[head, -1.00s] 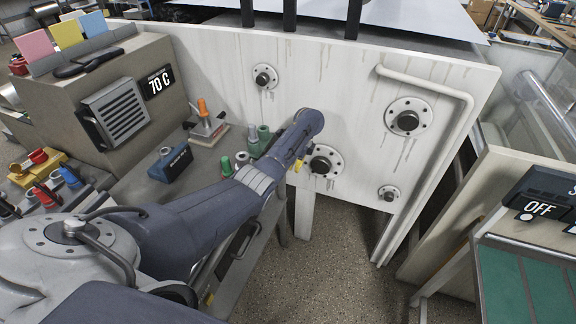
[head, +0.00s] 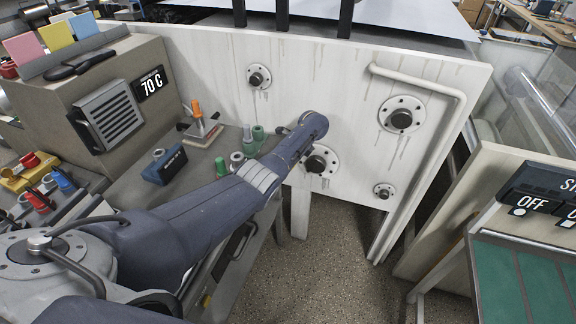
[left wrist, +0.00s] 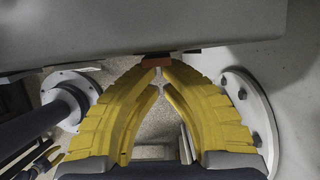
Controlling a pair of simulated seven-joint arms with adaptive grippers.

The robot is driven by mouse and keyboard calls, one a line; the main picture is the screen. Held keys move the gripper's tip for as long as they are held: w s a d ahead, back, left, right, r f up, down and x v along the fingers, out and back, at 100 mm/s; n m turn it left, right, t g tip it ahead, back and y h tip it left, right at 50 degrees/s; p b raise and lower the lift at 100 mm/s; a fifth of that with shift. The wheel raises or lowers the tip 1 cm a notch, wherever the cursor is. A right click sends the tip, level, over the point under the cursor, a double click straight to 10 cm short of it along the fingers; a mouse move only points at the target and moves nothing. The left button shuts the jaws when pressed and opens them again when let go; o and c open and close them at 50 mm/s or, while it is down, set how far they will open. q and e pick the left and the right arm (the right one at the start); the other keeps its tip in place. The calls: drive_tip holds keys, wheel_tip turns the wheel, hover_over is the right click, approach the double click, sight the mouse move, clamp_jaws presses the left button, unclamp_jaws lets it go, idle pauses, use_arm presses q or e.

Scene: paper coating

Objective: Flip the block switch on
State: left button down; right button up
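A dark panel (head: 545,190) at the right edge of the head view reads "OFF", with a partly cut-off second label beside it. I cannot tell which is the block switch. My left arm reaches past the bench to the white wall panel, and its gripper is hidden in the head view. In the left wrist view the yellow fingers of my left gripper (left wrist: 160,76) curve together, tips meeting or nearly so, with nothing seen between them. A small orange-red piece (left wrist: 171,60) shows just beyond the tips. My right gripper is not in view.
The white wall panel (head: 335,80) carries several bolted flanges. One flange (left wrist: 250,110) is close on the right in the wrist view. An orange-handled lever (head: 197,110) and green and grey knobs (head: 258,137) stand on the bench, close to my left arm.

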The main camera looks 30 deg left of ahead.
use_arm(q)
drive_tip(key=shift+r, duration=0.45)
drive_tip(key=w+d+r, duration=0.1)
drive_tip(key=d+r, duration=0.6)
drive_tip(key=r, duration=0.2)
drive_tip(key=shift+d, duration=0.2)
idle(0.4)
idle(0.3)
